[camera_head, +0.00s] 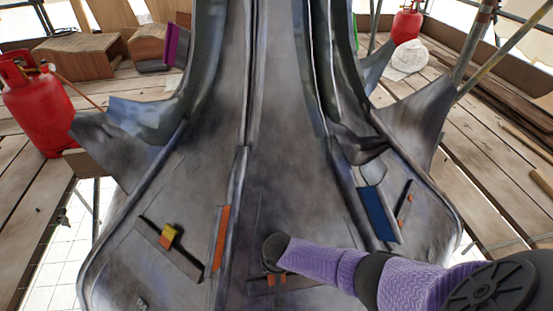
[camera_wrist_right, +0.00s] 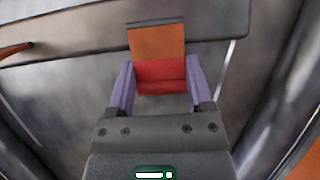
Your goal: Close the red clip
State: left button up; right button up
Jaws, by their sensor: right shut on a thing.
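The red clip (camera_wrist_right: 160,78) sits between the two purple fingers of my right gripper (camera_wrist_right: 160,86) in the right wrist view. The fingers press on its left and right sides. An orange strip (camera_wrist_right: 157,43) stands directly beyond the red part, against the grey metal. In the head view my purple right arm comes in from the lower right and its hand (camera_head: 277,250) is low over the middle metal panel. A small orange piece (camera_head: 277,280) shows just below the hand; the red part is hidden there. My left gripper is not in view.
The grey metal spire (camera_head: 280,150) fills the middle. A yellow and orange clip (camera_head: 169,235), an orange strip (camera_head: 221,238), a blue plate (camera_head: 380,214) and a magenta plate (camera_head: 176,45) sit on it. A red gas bottle (camera_head: 40,105) stands on planks at left.

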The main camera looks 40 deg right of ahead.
jog(key=o, duration=1.3)
jog(key=shift+s+f, duration=0.1)
jog(key=shift+c, duration=0.2)
jog(key=shift+r+p, duration=0.35)
jog(key=shift+r, duration=0.1)
jog(key=shift+w+p+v, duration=0.2)
jog(key=shift+p+v, duration=0.85)
jog(key=shift+v, duration=0.1)
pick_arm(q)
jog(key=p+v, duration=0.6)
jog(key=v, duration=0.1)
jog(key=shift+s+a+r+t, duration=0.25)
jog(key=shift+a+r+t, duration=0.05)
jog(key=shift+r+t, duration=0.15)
pick_arm(e)
jog(key=v, duration=0.6)
jog(key=shift+s+r, duration=0.3)
jog(key=shift+r, duration=0.1)
jog(key=shift+a, duration=0.1)
